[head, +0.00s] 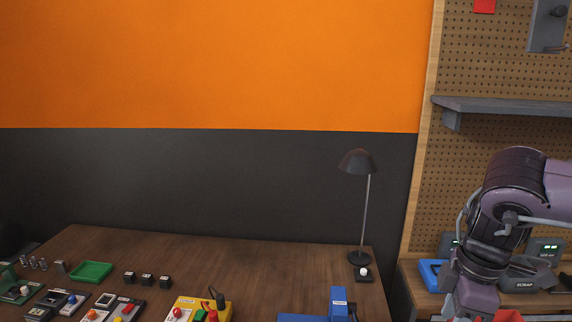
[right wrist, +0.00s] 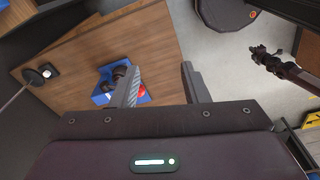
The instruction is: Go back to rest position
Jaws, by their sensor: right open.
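My right arm (head: 510,215) comes in from the right in the head view, bent downward in front of the side bench and pegboard. Its gripper is cut off by the bottom edge there. In the right wrist view my right gripper (right wrist: 162,85) is open, with its two fingers apart and nothing seen between them. A blue object with dark and red parts (right wrist: 103,92) sits on the wooden bench beyond the left finger. My left arm and gripper are not seen in the head view.
The wooden workbench (head: 200,257) carries a black lamp (head: 358,163), a green tray (head: 91,272), small black blocks (head: 147,279), a yellow control box (head: 190,305) and a blue device (head: 338,303). A grey shelf (head: 505,106) juts from the pegboard. Grey floor (right wrist: 232,62) shows beyond the bench.

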